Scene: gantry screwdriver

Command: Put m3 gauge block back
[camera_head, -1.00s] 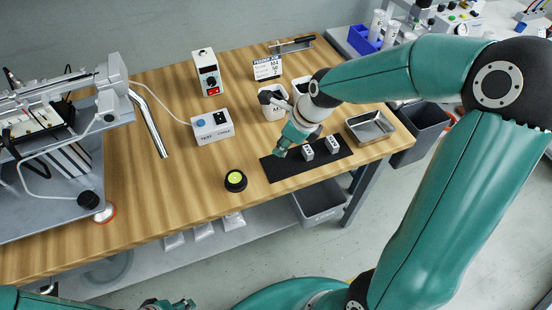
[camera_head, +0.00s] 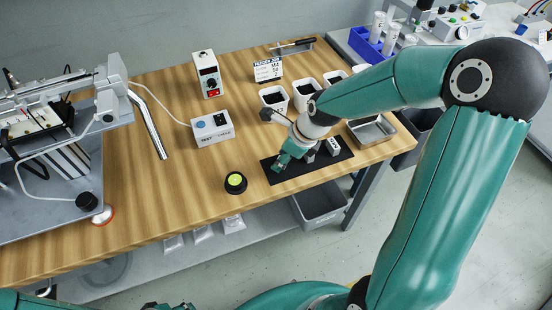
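The black mat (camera_head: 340,158) lies near the table's front right edge. A small pale gauge block (camera_head: 333,146) stands on its right part. Another pale block (camera_head: 309,156) is mostly hidden behind my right wrist. Their labels are too small to read. My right gripper (camera_head: 279,165) points down at the left part of the mat, low over it or touching it. I cannot tell whether its fingers are open or hold a block. At the bottom edge, a cut-off teal part (camera_head: 165,306) may be my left gripper; its fingers cannot be made out.
White bins (camera_head: 274,97) stand behind the mat, with a metal tray (camera_head: 371,131) to its right. A test box (camera_head: 213,127) and a black round button with a yellow-green top (camera_head: 235,181) stand to the left. The table's left middle is clear.

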